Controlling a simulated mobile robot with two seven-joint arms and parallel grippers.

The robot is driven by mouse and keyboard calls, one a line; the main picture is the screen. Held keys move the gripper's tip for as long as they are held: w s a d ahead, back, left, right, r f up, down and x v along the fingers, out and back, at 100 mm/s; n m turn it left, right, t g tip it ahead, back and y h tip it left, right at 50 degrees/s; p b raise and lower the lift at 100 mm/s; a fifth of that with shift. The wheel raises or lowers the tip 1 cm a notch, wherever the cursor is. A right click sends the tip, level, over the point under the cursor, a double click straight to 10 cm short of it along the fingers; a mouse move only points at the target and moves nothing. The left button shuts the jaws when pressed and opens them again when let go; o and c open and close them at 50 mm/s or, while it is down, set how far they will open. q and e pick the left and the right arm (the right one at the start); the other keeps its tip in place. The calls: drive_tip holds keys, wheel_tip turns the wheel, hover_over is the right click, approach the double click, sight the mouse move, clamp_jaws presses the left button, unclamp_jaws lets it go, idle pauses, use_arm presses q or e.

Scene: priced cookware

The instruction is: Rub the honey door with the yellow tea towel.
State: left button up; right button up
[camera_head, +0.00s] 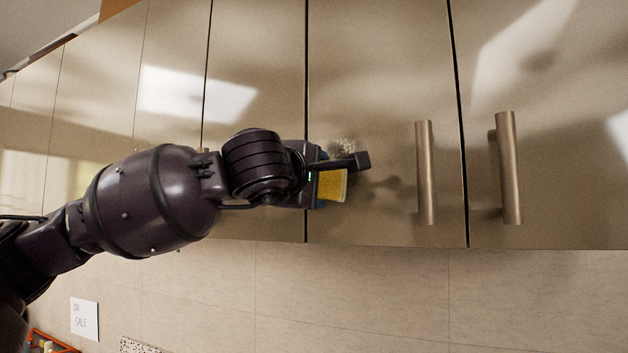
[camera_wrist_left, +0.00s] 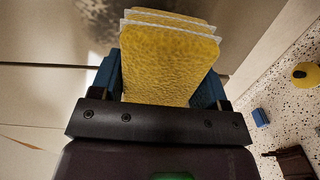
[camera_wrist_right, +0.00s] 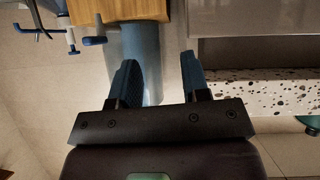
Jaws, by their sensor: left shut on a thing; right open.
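The honey door (camera_head: 385,80) is a glossy honey-beige wall-cabinet door with a vertical bar handle (camera_head: 426,172) near its right edge. A pale grey smudge (camera_head: 343,146) is on its lower left; a dark blotchy patch shows on the surface behind the towel in the left wrist view. My left gripper (camera_head: 338,172) is shut on the folded yellow tea towel (camera_wrist_left: 170,62), in front of the door just below the smudge. I cannot tell whether the towel touches the door. My right gripper (camera_wrist_right: 160,72) is open and empty, low down, away from the door.
A neighbouring door with its own handle (camera_head: 508,168) is at the right, and more glossy doors run left. Below is a beige tiled wall with an "ON SALE" card (camera_head: 84,318). A speckled counter edge (camera_wrist_right: 285,92) is right of my right gripper.

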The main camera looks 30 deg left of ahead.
sight(337, 178)
use_arm(q)
drive_tip(key=shift+w, duration=0.2)
use_arm(e)
drive_tip(key=shift+s+f, duration=0.3)
drive_tip(key=shift+s, duration=0.1)
use_arm(q)
drive_tip(key=shift+w, duration=0.45)
use_arm(e)
drive_tip(key=shift+w+r, duration=0.15)
drive_tip(key=shift+w, duration=0.3)
use_arm(q)
drive_tip(key=shift+w, duration=0.25)
use_arm(e)
drive_tip(key=shift+s, duration=0.15)
use_arm(q)
drive_tip(key=shift+d+b, duration=0.35)
drive_tip(key=shift+b, duration=0.05)
drive_tip(key=shift+d, duration=0.65)
drive_tip(key=shift+d+b, duration=0.45)
drive_tip(key=shift+d, duration=0.7)
use_arm(e)
drive_tip(key=shift+f, duration=0.9)
